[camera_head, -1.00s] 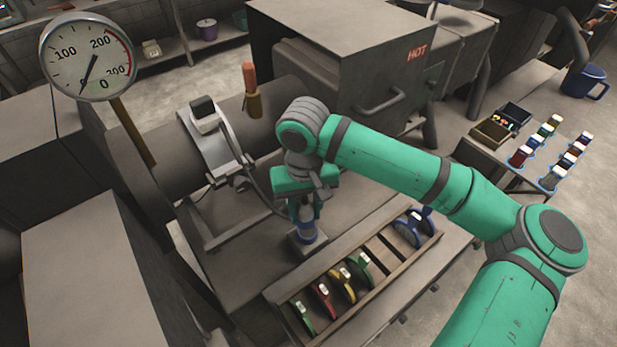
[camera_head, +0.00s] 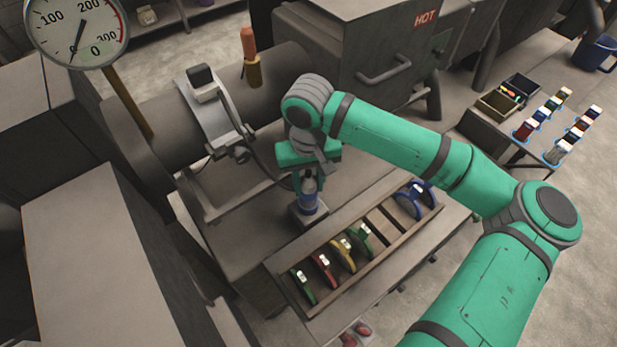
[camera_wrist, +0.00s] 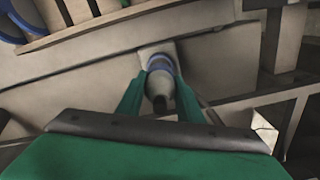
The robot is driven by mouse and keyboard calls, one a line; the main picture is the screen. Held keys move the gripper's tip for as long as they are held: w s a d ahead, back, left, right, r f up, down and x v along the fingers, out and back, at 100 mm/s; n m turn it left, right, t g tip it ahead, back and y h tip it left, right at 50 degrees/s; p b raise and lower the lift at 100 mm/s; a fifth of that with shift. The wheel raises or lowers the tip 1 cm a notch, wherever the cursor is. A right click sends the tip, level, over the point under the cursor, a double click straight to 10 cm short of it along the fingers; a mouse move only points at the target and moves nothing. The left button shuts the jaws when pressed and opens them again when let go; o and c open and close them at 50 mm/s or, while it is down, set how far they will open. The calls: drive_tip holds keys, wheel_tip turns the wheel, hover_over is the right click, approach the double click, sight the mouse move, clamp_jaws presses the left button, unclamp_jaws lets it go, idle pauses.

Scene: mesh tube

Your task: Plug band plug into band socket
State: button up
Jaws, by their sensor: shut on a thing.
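My gripper (camera_head: 308,184) is shut on a blue and grey cylinder that I take as the band plug (camera_head: 308,201). The plug stands upright over a small square block, apparently the band socket (camera_head: 302,220), on the machine's flat top. In the wrist view my gripper (camera_wrist: 161,85) has its two green fingers on either side of the plug (camera_wrist: 160,66), with a pale block (camera_wrist: 150,49) just beyond it. I cannot tell whether the plug is seated in the block. A curved metal band (camera_head: 209,114) with a dark cable wraps the large barrel behind.
A wooden rack (camera_head: 325,285) with several coloured rings lies in front of the block. A gauge (camera_head: 77,28) stands at the upper left. A box marked HOT (camera_head: 390,60) is behind my arm. A side table at right holds several jars (camera_head: 555,125).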

sight(308, 193)
drive_tip(key=shift+w+f, duration=0.15)
drive_tip(key=shift+f, duration=1)
drive_tip(key=shift+a+f, duration=0.2)
drive_tip(key=shift+a, duration=0.05)
drive_tip(key=shift+d, duration=0.1)
drive_tip(key=shift+d, duration=0.2)
drive_tip(key=shift+a, duration=0.2)
drive_tip(key=shift+d, duration=0.15)
drive_tip(key=shift+f, duration=0.65)
idle(1.0)
drive_tip(key=o, duration=1.1)
drive_tip(key=shift+c, duration=0.2)
